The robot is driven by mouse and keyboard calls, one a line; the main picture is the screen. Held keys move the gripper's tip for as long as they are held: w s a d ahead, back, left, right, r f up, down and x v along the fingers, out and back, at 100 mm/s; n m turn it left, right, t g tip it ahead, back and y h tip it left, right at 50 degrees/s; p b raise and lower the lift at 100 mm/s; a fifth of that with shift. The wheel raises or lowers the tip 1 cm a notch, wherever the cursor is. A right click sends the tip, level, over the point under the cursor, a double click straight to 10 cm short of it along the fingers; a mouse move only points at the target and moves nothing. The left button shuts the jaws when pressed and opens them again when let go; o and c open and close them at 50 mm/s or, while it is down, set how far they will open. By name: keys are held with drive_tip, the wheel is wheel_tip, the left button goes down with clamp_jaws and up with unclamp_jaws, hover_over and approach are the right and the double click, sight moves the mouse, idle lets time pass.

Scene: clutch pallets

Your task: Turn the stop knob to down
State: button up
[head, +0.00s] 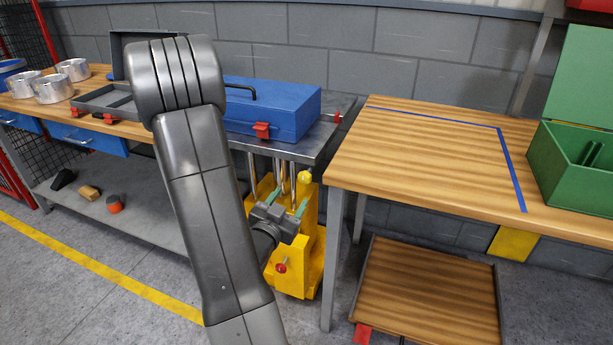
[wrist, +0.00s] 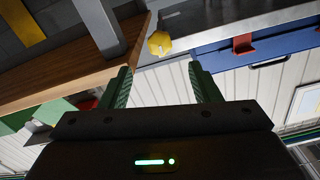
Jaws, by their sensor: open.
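A yellow stand (head: 312,235) is under the right end of the metal table. A yellow rounded knob (head: 304,177) is at its top, and a small red knob (head: 282,267) is low on its front. I cannot tell for certain which is the stop knob. My gripper (head: 290,196) is open and empty in front of the stand, its green fingers pointing up, just below the yellow knob. In the wrist view the yellow knob (wrist: 159,44) looks eight-sided and lies beyond the gap between the fingertips (wrist: 160,67), apart from them.
A metal table (head: 322,140) holding a blue toolbox (head: 285,108) is above and behind the gripper. A wooden table (head: 430,160) with a green box (head: 575,165) is close on the right. A wooden-floored tray (head: 425,300) sits below it. Open floor is at left.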

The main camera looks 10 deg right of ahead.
sight(303, 179)
drive_tip(key=p+x, duration=0.1)
drive_tip(key=x, duration=1)
drive_tip(key=c, duration=1)
